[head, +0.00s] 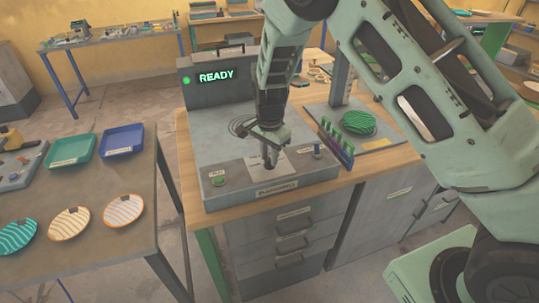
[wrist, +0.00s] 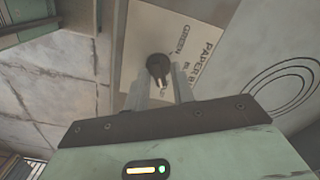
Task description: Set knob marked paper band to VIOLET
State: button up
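The dark round knob (wrist: 158,67) with a pale pointer mark sits on a white label plate (wrist: 134,52) in the wrist view. The plate's readable print is "PAPER B", "GREEN" and a cut-off word; VIOLET is not readable. The pointer mark faces down toward my gripper's body in that view. My gripper (wrist: 162,76) has one finger on each side of the knob, with the tips at or very near it. Whether they press on it is unclear. In the head view my gripper (head: 267,152) points down at the same plate (head: 288,161) on the press's front panel, largely hiding the knob.
The press display (head: 216,77) reads READY beside a green light. A green button (head: 218,181) is left of the plate, and a small blue-topped control (head: 317,150) is right of it. Patterned plates (head: 69,224) lie on the left table.

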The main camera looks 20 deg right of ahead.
jog(key=shift+o, duration=0.3)
notch_tip(320, 180, up, 17)
jog(key=b, duration=0.2)
jog(key=shift+r+b, duration=0.2)
jog(key=shift+b, duration=0.2)
dwell(0.5)
